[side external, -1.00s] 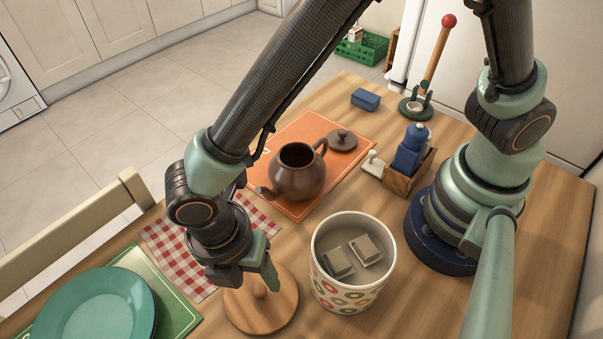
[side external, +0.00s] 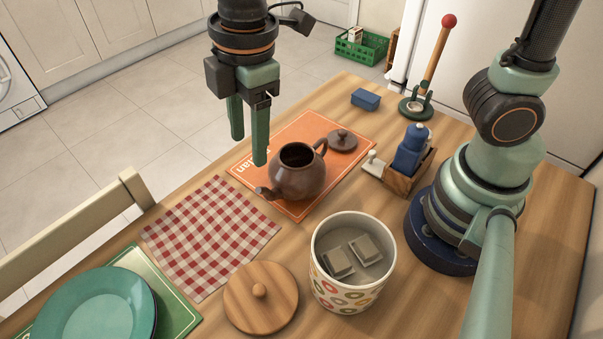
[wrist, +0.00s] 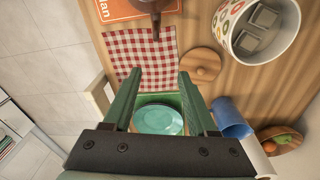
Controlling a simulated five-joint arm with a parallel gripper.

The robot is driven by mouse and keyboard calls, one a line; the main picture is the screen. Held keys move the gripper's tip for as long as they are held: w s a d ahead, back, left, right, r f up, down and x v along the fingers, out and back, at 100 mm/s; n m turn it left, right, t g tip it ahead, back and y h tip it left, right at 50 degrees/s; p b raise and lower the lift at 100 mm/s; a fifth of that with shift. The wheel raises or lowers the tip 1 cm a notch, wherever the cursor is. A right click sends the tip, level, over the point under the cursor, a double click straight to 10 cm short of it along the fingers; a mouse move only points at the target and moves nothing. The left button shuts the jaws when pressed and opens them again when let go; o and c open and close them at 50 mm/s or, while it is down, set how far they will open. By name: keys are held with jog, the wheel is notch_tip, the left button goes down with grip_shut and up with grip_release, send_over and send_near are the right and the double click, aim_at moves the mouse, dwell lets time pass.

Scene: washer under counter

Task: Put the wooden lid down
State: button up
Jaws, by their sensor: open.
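The wooden lid (side external: 261,303) is a round disc with a small knob. It lies flat on the table, left of the open patterned canister (side external: 350,268), and touches nothing of mine. In the wrist view the lid (wrist: 201,66) lies beyond my fingers, to the upper right. My gripper (side external: 249,150) is open and empty, raised high above the table's far left edge near the orange mat. In the wrist view my gripper's two green fingers (wrist: 160,82) are spread apart with nothing between them. Two grey blocks sit inside the canister.
A brown teapot (side external: 298,178) stands on the orange mat (side external: 318,128), its small lid (side external: 342,140) beside it. A checkered cloth (side external: 212,236) lies bare. Teal plates (side external: 95,308) are at front left, a blue bottle (side external: 411,150) in a wooden holder at right.

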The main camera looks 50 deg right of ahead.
jog(key=d+r+m+t, duration=0.2)
jog(key=d+m, duration=0.5)
jog(key=d, duration=0.3)
jog(key=d+r+m+t, duration=0.2)
jog(key=d+m, duration=0.6)
jog(key=d, duration=0.3)
jog(key=shift+w+d+r+m+t+h, duration=0.15)
jog(key=shift+w+r+m+t+h, duration=0.15)
jog(key=shift+r+t, duration=0.1)
